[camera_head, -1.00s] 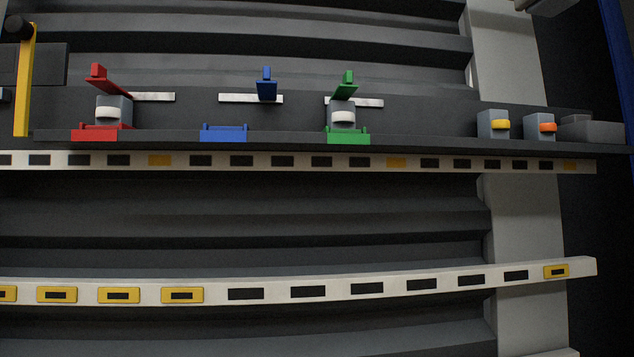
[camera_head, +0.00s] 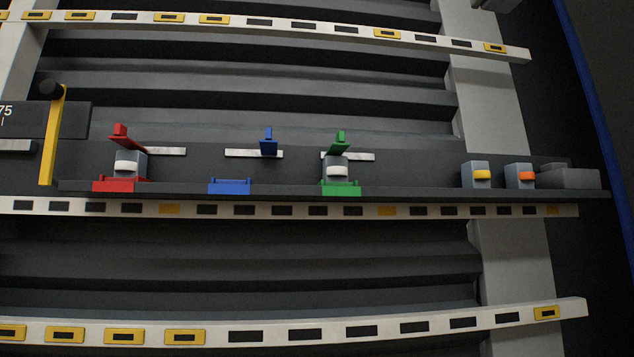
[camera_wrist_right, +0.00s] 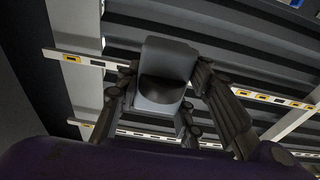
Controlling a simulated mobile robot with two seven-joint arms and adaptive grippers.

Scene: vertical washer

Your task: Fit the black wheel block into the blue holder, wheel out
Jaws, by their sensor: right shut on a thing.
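The black wheel block (camera_wrist_right: 168,58) is grey with a dark rounded wheel, and it shows in the right wrist view. My right gripper (camera_wrist_right: 163,82) is shut on it, with dark fingers on both sides. The blue holder (camera_head: 230,187) is empty on the dark shelf in the head view, between the red and green holders. A blue lever (camera_head: 268,143) stands raised above and behind it. Neither gripper shows in the head view. My left gripper is in no view, and the distance from the block to the holder cannot be told.
The red holder (camera_head: 118,184) and green holder (camera_head: 341,188) each hold a white-wheeled block. A yellow-wheeled block (camera_head: 475,174), an orange-wheeled block (camera_head: 519,176) and a grey box (camera_head: 570,177) stand at the shelf's right. A yellow bar (camera_head: 53,135) stands at its left. Slotted white rails (camera_head: 330,210) cross the front.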

